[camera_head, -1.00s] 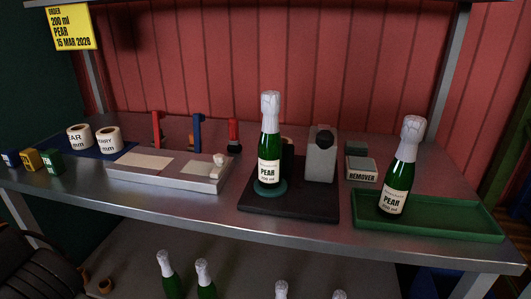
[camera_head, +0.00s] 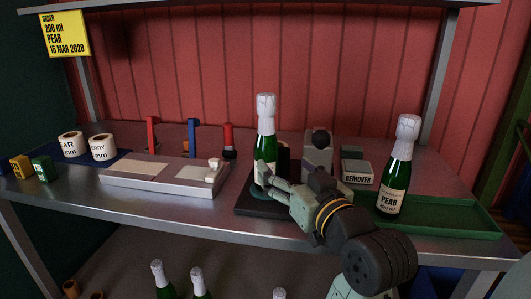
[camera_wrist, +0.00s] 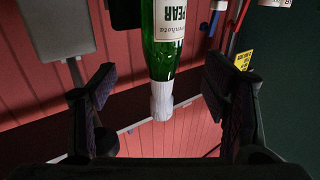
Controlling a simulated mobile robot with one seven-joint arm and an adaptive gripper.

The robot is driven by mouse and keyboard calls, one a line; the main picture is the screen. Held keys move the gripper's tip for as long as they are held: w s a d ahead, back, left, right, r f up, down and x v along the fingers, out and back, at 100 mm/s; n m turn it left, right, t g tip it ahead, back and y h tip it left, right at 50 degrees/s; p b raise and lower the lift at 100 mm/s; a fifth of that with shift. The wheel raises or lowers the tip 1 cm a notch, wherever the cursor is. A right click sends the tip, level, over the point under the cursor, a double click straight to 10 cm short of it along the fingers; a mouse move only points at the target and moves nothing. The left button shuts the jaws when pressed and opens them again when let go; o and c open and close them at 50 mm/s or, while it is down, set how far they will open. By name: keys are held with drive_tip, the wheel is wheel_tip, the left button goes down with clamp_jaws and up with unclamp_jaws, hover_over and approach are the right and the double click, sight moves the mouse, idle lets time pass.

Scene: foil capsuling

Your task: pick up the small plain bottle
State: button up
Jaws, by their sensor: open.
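A small green bottle (camera_head: 266,130) with a white foil top stands upright on the dark stand at the bench middle. My gripper (camera_head: 268,178) is in front of its lower part and hides its label in the head view. In the wrist view the bottle (camera_wrist: 163,45) hangs upside down in the picture, with a PEAR label, between my open fingers (camera_wrist: 163,105). I cannot tell if a finger touches it. A second PEAR bottle (camera_head: 398,172) leans slightly in the green tray (camera_head: 450,220). Bottles on the lower shelf (camera_head: 197,285) are cut off by the frame, so their labels do not show.
A grey device with a black knob (camera_head: 320,141) stands right of the bottle, beside a REMOVER box (camera_head: 357,171). A pale block (camera_head: 165,178) lies left on the bench. Label rolls (camera_head: 70,144) sit farther left. A yellow order card (camera_head: 66,33) reads 200 ml PEAR.

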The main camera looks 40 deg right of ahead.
sight(272, 155)
drive_tip(key=p+x, duration=0.2)
drive_tip(key=x, duration=0.7)
drive_tip(key=shift+w+a, duration=0.1)
drive_tip(key=shift+w, duration=0.2)
clamp_jaws()
idle(0.6)
